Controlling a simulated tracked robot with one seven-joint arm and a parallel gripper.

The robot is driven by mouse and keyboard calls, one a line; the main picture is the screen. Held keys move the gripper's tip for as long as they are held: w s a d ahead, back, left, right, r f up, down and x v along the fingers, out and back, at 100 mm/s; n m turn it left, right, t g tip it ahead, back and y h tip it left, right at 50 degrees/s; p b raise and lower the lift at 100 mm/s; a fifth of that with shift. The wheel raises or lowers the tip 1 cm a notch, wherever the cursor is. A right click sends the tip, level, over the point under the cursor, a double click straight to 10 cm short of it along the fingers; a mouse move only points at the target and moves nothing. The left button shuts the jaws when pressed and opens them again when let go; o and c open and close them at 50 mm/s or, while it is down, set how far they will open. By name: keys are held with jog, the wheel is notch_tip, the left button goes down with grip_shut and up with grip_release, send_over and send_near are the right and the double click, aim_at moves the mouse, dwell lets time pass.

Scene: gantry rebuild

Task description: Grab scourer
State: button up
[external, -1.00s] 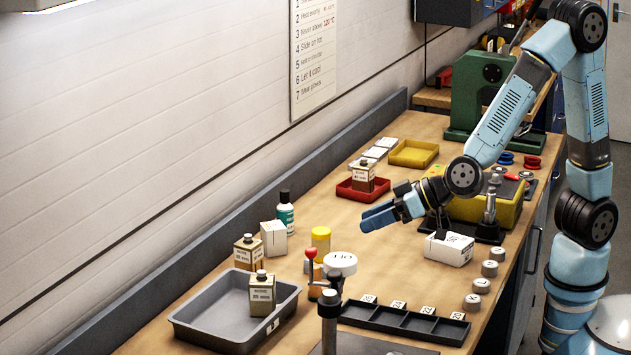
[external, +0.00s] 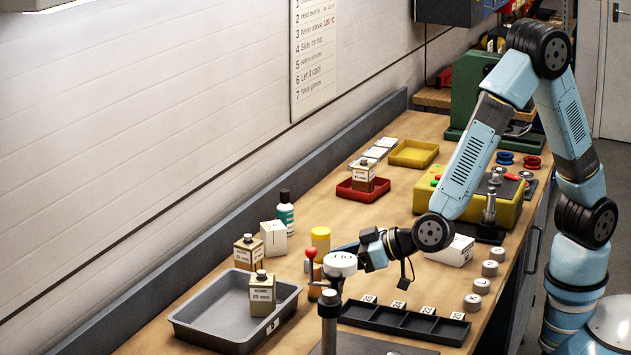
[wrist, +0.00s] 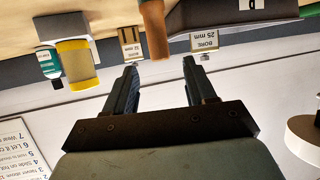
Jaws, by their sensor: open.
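I cannot pick out a scourer with certainty in either view. My gripper (external: 348,247) is low over the middle of the bench in the external view, partly hidden behind a white round dial. In the wrist view, which looks upside down, my gripper (wrist: 160,80) is open with nothing between its fingers. A yellow-topped cylinder (external: 320,239) stands just left of it; it shows at the upper left of the wrist view (wrist: 78,65). A tin labelled "BORE 25 mm" (wrist: 206,42) and an orange-brown cylinder (wrist: 153,30) appear beyond the fingertips.
The dial (external: 340,263) and a red-knobbed lever (external: 310,253) stand close to the gripper. A grey tray (external: 190,322) holds one tin (external: 262,293). A green bottle (external: 285,216) stands by the wall. A black slotted rack (external: 405,322) lies at the front. Bench between red tray (external: 350,189) and gripper is clear.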

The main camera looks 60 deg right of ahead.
aim_at(315, 266)
jog(key=shift+x, duration=2.85)
jog(key=shift+s+f, duration=0.1)
grip_shut()
